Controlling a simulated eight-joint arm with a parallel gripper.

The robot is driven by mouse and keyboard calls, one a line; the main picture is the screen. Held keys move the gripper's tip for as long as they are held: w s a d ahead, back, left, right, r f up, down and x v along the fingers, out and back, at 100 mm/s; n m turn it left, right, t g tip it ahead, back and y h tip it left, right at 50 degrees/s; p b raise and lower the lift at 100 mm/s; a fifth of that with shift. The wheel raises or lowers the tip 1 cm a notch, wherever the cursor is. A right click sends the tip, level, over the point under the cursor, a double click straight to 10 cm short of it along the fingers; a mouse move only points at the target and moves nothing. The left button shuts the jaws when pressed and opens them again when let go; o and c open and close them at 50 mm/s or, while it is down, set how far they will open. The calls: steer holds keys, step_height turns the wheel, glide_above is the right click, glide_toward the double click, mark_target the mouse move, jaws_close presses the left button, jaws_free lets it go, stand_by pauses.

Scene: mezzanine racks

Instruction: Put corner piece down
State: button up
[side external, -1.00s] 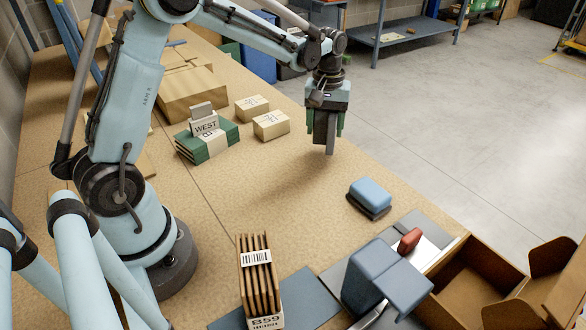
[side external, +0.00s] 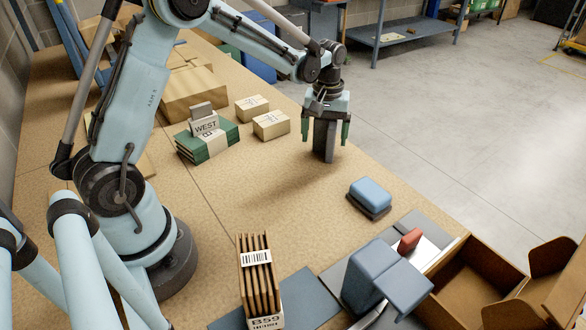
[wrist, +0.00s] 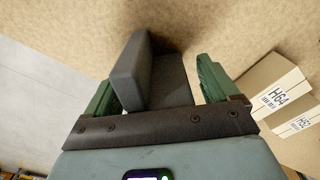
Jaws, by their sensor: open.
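The grey corner piece (side external: 324,140) stands upright on the tan bench near its far right edge. In the wrist view the corner piece (wrist: 151,72) shows two flat faces meeting at an angle. My gripper (side external: 326,142) is open, with its green fingers apart on either side of the piece. In the wrist view my gripper (wrist: 158,92) shows a gap on the right between the piece and one finger. The left finger is close to the piece; I cannot tell whether it touches.
Two small cartons (side external: 271,125) (side external: 252,108) and a green bundle with a WEST card (side external: 206,125) lie left of the gripper. A blue block on a dark base (side external: 370,194) sits nearer the camera. An open brown box (side external: 474,275) is at lower right. Bare bench surrounds the piece.

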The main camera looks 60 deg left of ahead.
steer(key=shift+r, duration=0.1)
step_height(320, 180, up, 12)
steer(key=shift+f, duration=0.15)
steer(key=s+d+m+t, duration=0.3)
steer(key=s+d+m, duration=0.1)
steer(key=s, duration=0.4)
steer(key=s+d+f+m+t, duration=0.1)
steer(key=s+d+m+t, duration=0.2)
steer(key=s, duration=0.5)
steer(key=shift+d+m+t, duration=0.4)
steer(key=shift+m+t, duration=0.2)
steer(key=shift+m, duration=0.4)
